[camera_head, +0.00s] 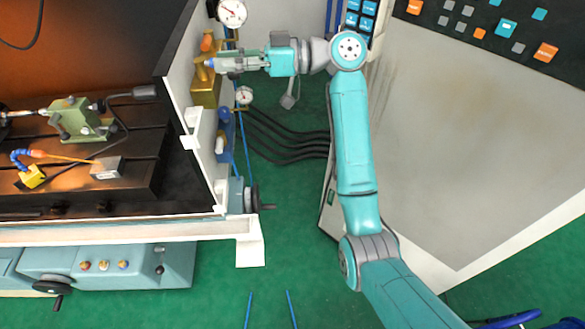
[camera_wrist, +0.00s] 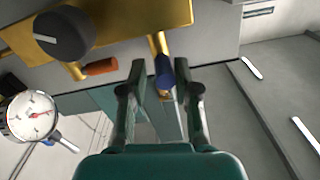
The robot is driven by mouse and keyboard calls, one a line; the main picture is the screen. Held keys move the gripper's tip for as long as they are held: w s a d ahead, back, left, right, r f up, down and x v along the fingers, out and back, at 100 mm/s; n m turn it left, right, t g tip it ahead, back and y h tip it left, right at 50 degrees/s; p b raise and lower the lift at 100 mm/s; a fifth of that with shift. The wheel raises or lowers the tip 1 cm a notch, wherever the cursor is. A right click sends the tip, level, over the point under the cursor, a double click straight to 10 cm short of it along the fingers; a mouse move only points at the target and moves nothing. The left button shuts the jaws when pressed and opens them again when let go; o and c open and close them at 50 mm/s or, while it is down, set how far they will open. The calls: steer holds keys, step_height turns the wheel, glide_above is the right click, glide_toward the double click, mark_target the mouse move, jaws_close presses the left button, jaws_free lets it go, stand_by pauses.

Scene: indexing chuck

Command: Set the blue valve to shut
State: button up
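The blue valve's lever (camera_wrist: 164,72) hangs from a brass stem under the brass block (camera_wrist: 120,22) in the wrist view. My gripper (camera_wrist: 161,75) is open, with one finger on each side of the blue lever. The lever lies nearer the right finger, and a gap shows on its left; I cannot tell whether the right finger touches it. In the head view my gripper (camera_head: 214,64) reaches left to the brass block (camera_head: 205,88), and only a small blue tip (camera_head: 209,63) of the lever shows there.
An orange valve lever (camera_wrist: 100,66) and a black knob (camera_wrist: 63,33) are left of the blue lever in the wrist view. A dial gauge (camera_wrist: 30,115) is at the far left. In the head view, the machine's white wall (camera_head: 183,85) stands beside the block, and black hoses (camera_head: 290,135) run below my arm.

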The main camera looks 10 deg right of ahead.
steer(key=d, duration=1)
steer(key=s+f+m+t+h, duration=0.1)
steer(key=f+m+t+h, duration=0.1)
steer(key=f, duration=0.7)
steer(key=s+d+f+m+t+h, duration=0.1)
steer(key=f+m+t, duration=0.3)
steer(key=f, duration=0.6)
steer(key=s+f+m+t+h, duration=0.2)
steer(key=f+m, duration=0.4)
steer(key=f, duration=0.4)
steer(key=shift+s+d+t+h, duration=0.25)
steer(key=shift+s+t+h, duration=0.15)
steer(key=shift+s+t, duration=0.35)
